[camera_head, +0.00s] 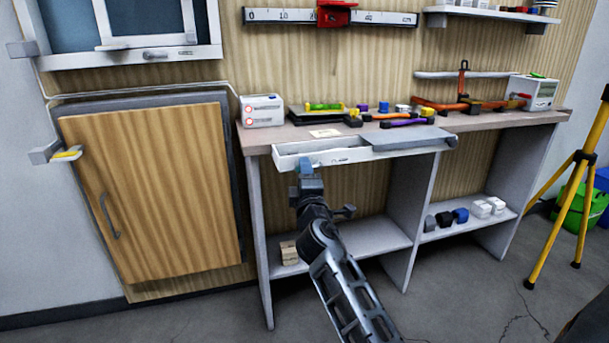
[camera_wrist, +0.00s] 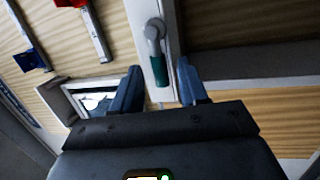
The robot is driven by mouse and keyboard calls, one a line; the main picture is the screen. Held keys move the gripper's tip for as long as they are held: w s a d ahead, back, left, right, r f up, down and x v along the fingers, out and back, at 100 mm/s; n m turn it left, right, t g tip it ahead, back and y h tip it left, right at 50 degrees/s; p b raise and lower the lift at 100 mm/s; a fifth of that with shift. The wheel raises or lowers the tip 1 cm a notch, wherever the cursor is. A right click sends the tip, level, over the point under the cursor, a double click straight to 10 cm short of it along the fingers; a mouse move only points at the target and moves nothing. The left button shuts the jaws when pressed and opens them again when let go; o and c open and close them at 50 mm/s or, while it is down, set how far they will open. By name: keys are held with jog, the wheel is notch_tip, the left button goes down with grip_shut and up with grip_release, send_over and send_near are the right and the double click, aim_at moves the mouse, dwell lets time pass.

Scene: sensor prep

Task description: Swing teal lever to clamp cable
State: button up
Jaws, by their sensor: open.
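In the wrist view a lever (camera_wrist: 159,71) with a teal grip and a grey rounded pivot end lies along a narrow white strip (camera_wrist: 145,12). My gripper (camera_wrist: 161,78) is open, with one blue finger on each side of the teal grip. I cannot tell whether either finger touches it. In the head view my gripper (camera_head: 306,166) is at the front of the open white drawer (camera_head: 338,157) under the bench top. The teal lever cannot be made out there. A thin pale cable (camera_head: 150,88) runs along the wall above the cabinet; I cannot tell whether it is the task's cable.
The bench top (camera_head: 265,138) holds a white box (camera_head: 262,110), several coloured tools and a grey-white device (camera_head: 533,92). A wooden cabinet door (camera_head: 150,190) stands left. A yellow tripod (camera_head: 572,200) stands right. Small blocks sit on the lower shelves. Floor is clear in front.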

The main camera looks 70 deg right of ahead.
jog(key=b+v, duration=0.1)
jog(key=v, duration=0.6)
jog(key=shift+s+a, duration=0.25)
jog(key=shift+a, duration=0.05)
jog(key=shift+f, duration=0.1)
